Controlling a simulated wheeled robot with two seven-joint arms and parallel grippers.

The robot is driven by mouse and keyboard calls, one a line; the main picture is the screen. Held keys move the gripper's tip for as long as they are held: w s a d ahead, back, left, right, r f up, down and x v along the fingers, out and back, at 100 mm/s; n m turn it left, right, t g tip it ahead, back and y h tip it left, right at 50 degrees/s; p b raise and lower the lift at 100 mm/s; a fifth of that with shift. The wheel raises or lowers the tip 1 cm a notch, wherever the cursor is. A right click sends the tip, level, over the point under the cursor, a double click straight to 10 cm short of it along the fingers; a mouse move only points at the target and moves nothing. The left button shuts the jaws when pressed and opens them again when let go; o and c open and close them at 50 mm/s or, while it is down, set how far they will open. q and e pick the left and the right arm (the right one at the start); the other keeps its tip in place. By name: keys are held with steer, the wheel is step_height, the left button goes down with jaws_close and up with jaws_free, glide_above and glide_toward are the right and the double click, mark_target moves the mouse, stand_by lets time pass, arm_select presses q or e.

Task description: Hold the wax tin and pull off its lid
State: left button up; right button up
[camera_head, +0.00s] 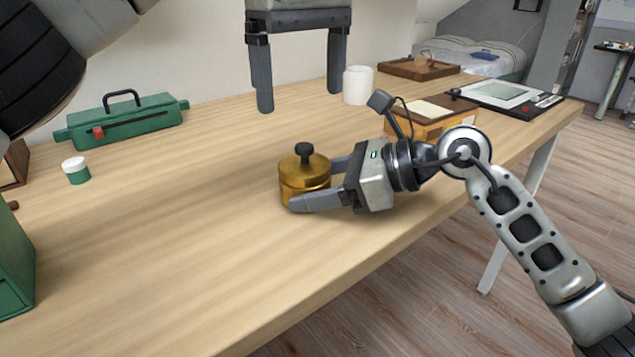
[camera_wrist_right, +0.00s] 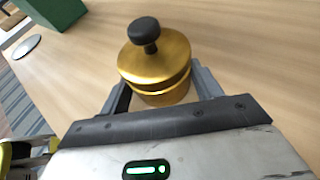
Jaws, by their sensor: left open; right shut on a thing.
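The wax tin (camera_head: 292,193) is a gold cylinder standing upright on the wooden table. Its gold lid (camera_head: 304,171) sits on top and has a black knob (camera_head: 304,150). The lid also shows in the right wrist view (camera_wrist_right: 165,62), with a seam between it and the tin body (camera_wrist_right: 165,96). My right gripper (camera_head: 312,184) is shut on the tin from the right side, its fingers low on the body. My left gripper (camera_head: 297,95) is open and empty, pointing down above and behind the tin, apart from it.
A green toolbox (camera_head: 130,122) and a small white-capped jar (camera_head: 76,171) stand at the left. A white cylinder (camera_head: 358,85), a wooden box (camera_head: 430,118) and a wooden tray (camera_head: 419,68) stand at the back right. The table in front of the tin is clear.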

mark_target(304, 145)
arm_select(q)
steer(key=shift+f, duration=4.55)
steer(key=shift+c, duration=0.4)
steer(key=c, duration=1.2)
steer(key=shift+r, duration=3.05)
steer(key=shift+c, duration=0.2)
steer(key=shift+r, duration=0.15)
steer(key=shift+r, duration=2.1)
